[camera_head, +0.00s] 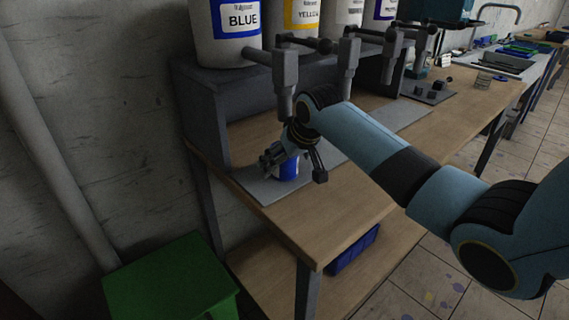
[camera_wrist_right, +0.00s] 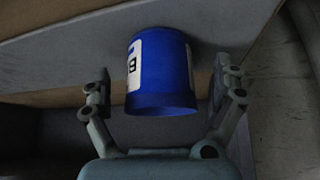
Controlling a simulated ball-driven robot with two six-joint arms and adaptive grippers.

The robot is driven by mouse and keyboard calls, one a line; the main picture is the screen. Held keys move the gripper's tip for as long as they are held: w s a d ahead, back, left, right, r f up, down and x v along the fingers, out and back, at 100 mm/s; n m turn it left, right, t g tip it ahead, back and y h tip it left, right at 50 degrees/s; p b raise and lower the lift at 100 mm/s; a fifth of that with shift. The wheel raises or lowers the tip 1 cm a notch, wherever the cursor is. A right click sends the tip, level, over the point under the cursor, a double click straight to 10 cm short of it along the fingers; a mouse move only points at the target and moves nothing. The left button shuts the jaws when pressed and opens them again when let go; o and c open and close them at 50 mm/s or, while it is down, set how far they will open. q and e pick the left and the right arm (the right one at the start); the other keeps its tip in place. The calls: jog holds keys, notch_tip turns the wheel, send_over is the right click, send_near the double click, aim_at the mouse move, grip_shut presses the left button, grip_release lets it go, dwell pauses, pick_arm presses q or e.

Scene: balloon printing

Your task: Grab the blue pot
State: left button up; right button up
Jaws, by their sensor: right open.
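The blue pot (camera_head: 287,168) stands on the grey strip of the workbench, below the dispenser under the container marked BLUE. In the right wrist view the blue pot (camera_wrist_right: 161,72) shows a white label with a dark letter, partly in view. My right gripper (camera_head: 294,168) is at the pot, and its fingers are spread on either side of it. In the right wrist view the open fingers (camera_wrist_right: 165,95) stand apart from the pot with gaps on both sides. The gripper partly hides the pot in the head view. My left gripper is not in view.
Large containers marked BLUE (camera_head: 226,32) and YELLOW (camera_head: 295,18) stand on a dark shelf (camera_head: 204,112) with dispensers hanging in front, close above my right wrist. A green box (camera_head: 170,280) is at lower left. A blue bin (camera_head: 354,250) sits under the bench.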

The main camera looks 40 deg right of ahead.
jog(key=shift+w+f, duration=0.35)
jog(key=shift+f, duration=0.15)
jog(key=c, duration=1.4)
jog(key=shift+c, duration=0.7)
jog(key=shift+r, duration=0.15)
